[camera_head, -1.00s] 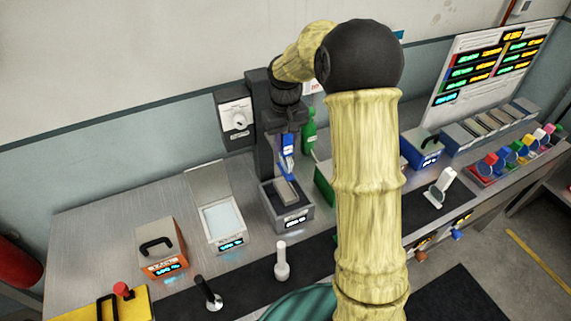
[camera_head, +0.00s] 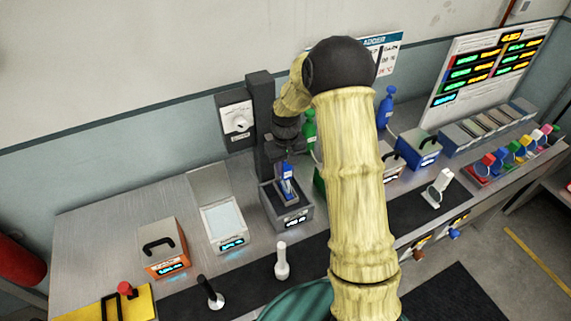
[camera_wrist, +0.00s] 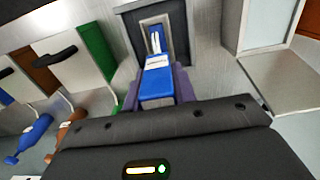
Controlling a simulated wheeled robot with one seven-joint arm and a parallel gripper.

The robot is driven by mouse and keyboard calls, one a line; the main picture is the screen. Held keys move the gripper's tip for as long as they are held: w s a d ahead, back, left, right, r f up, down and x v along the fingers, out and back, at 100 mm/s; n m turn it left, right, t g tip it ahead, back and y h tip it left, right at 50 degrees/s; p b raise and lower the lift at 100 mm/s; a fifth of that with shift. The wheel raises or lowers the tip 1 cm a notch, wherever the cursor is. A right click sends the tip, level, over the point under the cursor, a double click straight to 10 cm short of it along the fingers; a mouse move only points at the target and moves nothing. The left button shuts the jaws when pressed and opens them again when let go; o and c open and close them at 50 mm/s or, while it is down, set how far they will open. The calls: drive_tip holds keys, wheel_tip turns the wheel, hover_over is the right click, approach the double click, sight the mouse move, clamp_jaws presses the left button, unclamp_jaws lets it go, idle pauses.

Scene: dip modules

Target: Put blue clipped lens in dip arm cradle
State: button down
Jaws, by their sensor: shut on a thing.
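My gripper (camera_head: 287,166) is shut on the blue clip (camera_wrist: 158,80) of the clipped lens, with a purple-grey finger on each side. In the head view, the blue clip (camera_head: 287,185) hangs over the grey dip station (camera_head: 292,218) at the foot of a tall dark column (camera_head: 262,130). In the wrist view, its narrow blue and white far end appears within the dark-framed opening (camera_wrist: 122,20). I cannot tell whether it touches anything there. The lens is too small to make out, and I cannot single out the cradle.
An open-lidded tray (camera_head: 222,222) and an orange box (camera_head: 165,248) stand left of the station. Green (camera_head: 309,130) and blue (camera_head: 386,107) bottles and a blue box (camera_head: 420,150) stand right. A white peg (camera_head: 281,262) stands in front on the dark strip.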

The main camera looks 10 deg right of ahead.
drive_tip(key=shift+f, duration=0.15)
drive_tip(key=c, duration=1.1)
unclamp_jaws()
wheel_tip(320, 180, up, 12)
drive_tip(key=b, duration=0.3)
drive_tip(key=shift+r, duration=0.2)
drive_tip(key=shift+s, duration=0.1)
